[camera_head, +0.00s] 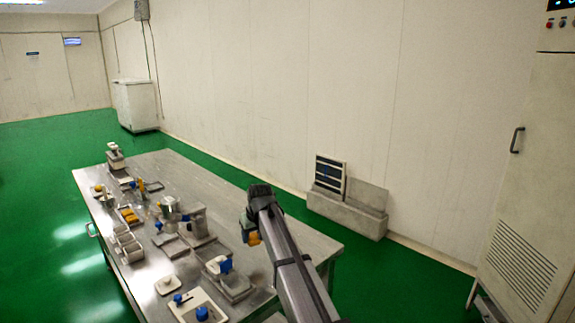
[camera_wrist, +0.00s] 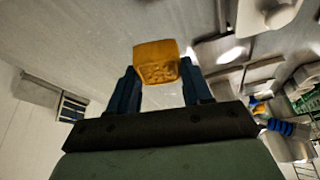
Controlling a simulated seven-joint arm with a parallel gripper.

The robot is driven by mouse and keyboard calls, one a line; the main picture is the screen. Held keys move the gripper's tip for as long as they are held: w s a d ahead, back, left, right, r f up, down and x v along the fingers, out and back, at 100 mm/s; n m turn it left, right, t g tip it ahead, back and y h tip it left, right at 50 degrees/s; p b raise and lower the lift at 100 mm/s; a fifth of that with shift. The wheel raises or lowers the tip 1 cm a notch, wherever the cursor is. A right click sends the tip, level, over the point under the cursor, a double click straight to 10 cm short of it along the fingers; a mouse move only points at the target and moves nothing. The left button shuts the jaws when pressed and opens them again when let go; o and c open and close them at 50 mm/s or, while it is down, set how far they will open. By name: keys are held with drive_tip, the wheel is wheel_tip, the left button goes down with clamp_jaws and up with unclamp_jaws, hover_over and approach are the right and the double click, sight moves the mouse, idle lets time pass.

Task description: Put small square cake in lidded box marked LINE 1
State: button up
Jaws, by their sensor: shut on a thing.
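The small square cake is orange-yellow and shows in the wrist view (camera_wrist: 157,58), held between the two dark blue fingers of my gripper (camera_wrist: 159,72). In the head view, the cake (camera_head: 254,239) shows as a small orange patch below the wrist, and my gripper (camera_head: 249,228) is over the right part of the steel table. It appears to hold the cake above the tabletop. I cannot read a LINE 1 mark on any container, so I cannot tell which one is the lidded box.
The steel table (camera_head: 262,284) carries several trays and tools. A white tray with blue-topped items (camera_head: 184,313) is at the front, and small white containers (camera_head: 130,253) line the left edge. A metal pot (camera_head: 169,207) stands mid-table. The table's far right corner looks clear.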

drive_tip(key=s+d+f+m, duration=0.1)
drive_tip(key=s+d, duration=0.1)
drive_tip(key=d, duration=0.3)
drive_tip(key=s+d+f+m, duration=0.1)
drive_tip(key=s+d, duration=0.2)
drive_tip(key=d, duration=0.2)
drive_tip(key=s+d+h, duration=0.1)
drive_tip(key=s+d, duration=0.1)
drive_tip(key=d, duration=0.3)
drive_tip(key=shift+s+d+f+m, duration=0.25)
drive_tip(key=shift+s+f+m, duration=0.15)
drive_tip(key=s+d+f+m+h, duration=0.1)
drive_tip(key=s+d+f+m, duration=0.1)
drive_tip(key=s+d, duration=0.9)
drive_tip(key=d+m, duration=0.1)
drive_tip(key=d, duration=0.3)
drive_tip(key=shift+s+f+t, duration=0.4)
drive_tip(key=w+a+r+n+y, duration=0.1)
drive_tip(key=w+a+r+n, duration=0.1)
drive_tip(key=a, duration=1.5)
drive_tip(key=w+a+r+n+g+y, duration=0.1)
drive_tip(key=a+r+n, duration=0.4)
drive_tip(key=a, duration=1.2)
drive_tip(key=shift+w+a+n+y, duration=0.35)
drive_tip(key=shift+w+n+y, duration=0.15)
drive_tip(key=shift+w+n, duration=0.45)
